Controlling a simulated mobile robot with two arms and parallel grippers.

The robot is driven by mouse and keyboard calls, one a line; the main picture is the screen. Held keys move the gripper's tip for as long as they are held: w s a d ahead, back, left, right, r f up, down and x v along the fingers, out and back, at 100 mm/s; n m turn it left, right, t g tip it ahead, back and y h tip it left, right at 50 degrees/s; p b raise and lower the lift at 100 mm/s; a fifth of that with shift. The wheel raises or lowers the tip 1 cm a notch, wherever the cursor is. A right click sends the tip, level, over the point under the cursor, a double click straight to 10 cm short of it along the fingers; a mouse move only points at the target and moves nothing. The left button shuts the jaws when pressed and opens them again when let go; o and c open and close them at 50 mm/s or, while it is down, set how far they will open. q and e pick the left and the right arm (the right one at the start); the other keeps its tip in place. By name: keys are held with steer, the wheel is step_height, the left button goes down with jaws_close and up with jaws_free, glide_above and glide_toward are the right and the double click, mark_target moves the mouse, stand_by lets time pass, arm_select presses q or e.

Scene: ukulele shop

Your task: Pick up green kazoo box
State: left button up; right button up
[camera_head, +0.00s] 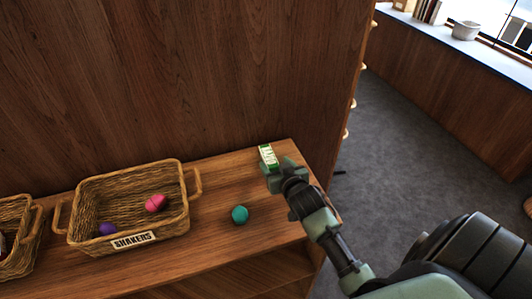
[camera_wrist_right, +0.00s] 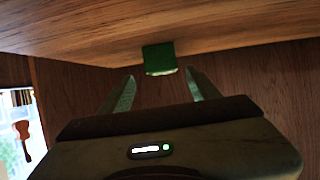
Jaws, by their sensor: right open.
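The green kazoo box (camera_head: 268,156), small with white print, stands on the wooden shelf (camera_head: 214,192) near its right end. It also shows as a green block (camera_wrist_right: 159,58) in the right wrist view, just beyond the fingertips. My right gripper (camera_head: 278,166) is at the box in the head view and hides its lower part. In the right wrist view my right gripper (camera_wrist_right: 158,82) is open, its two fingers apart with the box ahead, roughly between their lines. Whether a finger touches the box I cannot tell. My left gripper is not in view.
A wicker basket labelled SHAKERS (camera_head: 132,190) holds a pink shaker (camera_head: 155,203) and a purple one (camera_head: 108,229). A teal ball-shaped shaker (camera_head: 239,214) lies on the shelf left of my right arm. A wooden panel (camera_head: 190,75) rises behind the shelf.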

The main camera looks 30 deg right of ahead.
mark_target(270, 159)
steer(key=shift+x, duration=1.2)
steer(key=p+x, duration=0.1)
steer(key=x, duration=0.3)
steer(key=shift+w+a+r, duration=0.1)
steer(key=shift+w+a, duration=0.05)
steer(key=shift+w, duration=0.05)
steer(key=shift+w+f, duration=0.2)
steer(key=shift+w, duration=0.05)
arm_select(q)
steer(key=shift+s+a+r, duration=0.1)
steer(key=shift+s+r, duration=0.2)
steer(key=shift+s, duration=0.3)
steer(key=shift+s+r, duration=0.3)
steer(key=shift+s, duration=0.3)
arm_select(e)
jaws_close()
